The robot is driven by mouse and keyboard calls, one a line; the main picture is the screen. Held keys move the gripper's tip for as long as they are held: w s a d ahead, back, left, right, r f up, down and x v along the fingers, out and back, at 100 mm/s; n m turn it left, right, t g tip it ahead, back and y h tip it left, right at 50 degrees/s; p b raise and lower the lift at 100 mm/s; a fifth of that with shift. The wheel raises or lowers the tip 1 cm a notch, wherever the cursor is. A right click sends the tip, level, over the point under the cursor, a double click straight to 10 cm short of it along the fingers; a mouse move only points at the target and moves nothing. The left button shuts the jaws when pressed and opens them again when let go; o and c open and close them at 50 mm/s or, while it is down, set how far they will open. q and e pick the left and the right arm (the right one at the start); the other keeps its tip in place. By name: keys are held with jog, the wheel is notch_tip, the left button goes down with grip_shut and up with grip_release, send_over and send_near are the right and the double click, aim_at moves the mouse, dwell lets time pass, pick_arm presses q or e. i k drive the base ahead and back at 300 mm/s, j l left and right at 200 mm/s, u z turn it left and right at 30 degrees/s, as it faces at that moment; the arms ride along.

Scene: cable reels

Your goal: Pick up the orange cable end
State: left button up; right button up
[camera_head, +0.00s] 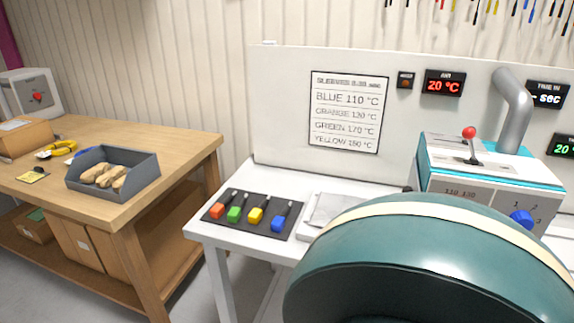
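The orange cable end (217,211) lies at the left end of a black mat (246,224) on the white table. It has an orange block at the near end and a dark, thin part running back and to the right. Beside it on the same mat lie a green cable end (235,214), a yellow one (255,215) and a blue one (278,224), each apart from its neighbour. Neither of my grippers shows in this view, so I cannot see what they hold.
A close, rounded teal shape hides the lower right; I cannot tell what it belongs to. A teal-and-white machine (480,185) with a red-knobbed lever stands behind it. A wooden bench (160,145) with a grey bin (90,188) stands left, across a floor gap.

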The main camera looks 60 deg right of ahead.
aim_at(218, 209)
jog(key=l+z, duration=0.15)
jog(key=z, duration=1.45)
